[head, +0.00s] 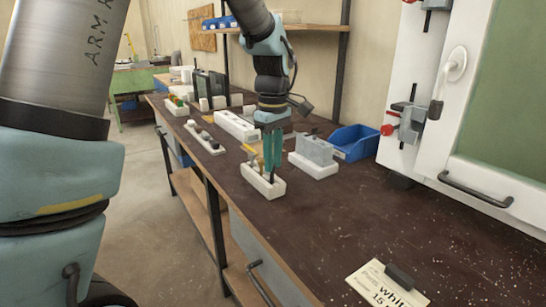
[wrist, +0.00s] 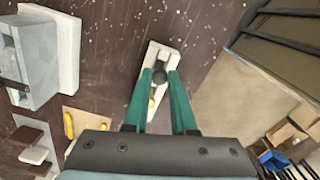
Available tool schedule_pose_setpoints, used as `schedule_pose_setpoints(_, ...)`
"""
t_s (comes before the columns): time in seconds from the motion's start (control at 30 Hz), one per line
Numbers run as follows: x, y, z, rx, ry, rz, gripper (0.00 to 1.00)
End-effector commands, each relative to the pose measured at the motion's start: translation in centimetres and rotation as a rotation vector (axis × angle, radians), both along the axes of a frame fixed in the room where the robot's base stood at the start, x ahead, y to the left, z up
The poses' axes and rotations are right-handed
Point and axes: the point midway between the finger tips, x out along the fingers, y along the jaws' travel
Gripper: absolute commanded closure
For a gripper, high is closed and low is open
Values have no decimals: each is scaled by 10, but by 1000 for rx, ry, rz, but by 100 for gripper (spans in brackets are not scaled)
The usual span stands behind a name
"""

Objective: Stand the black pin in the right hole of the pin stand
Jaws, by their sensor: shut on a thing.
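The pin stand is a small white block (head: 255,181) near the front edge of the bench; it also shows in the wrist view (wrist: 157,50). My gripper (head: 272,166) points down over it, its teal fingers shut on the black pin (wrist: 160,76). In the wrist view the pin shows as a dark round end between the fingertips, over the stand. In the head view a dark length shows below the fingers, close to the stand. Whether it is in a hole cannot be told. A yellow piece (wrist: 152,101) shows at the stand, partly between the fingers.
A grey block on a white base (head: 314,157) stands just right of the stand, with a blue bin (head: 354,142) behind it. Other white holders (head: 205,138) lie farther along the bench.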

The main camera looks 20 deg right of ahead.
Motion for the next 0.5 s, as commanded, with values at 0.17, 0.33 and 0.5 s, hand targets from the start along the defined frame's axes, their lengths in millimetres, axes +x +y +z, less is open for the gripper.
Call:
schedule_pose_setpoints(0.17,0,0,-6,-1,0,0,100)
schedule_pose_setpoints(0.33,0,0,-5,-1,0,0,100)
schedule_pose_setpoints(0.5,0,0,-5,-1,0,0,57)
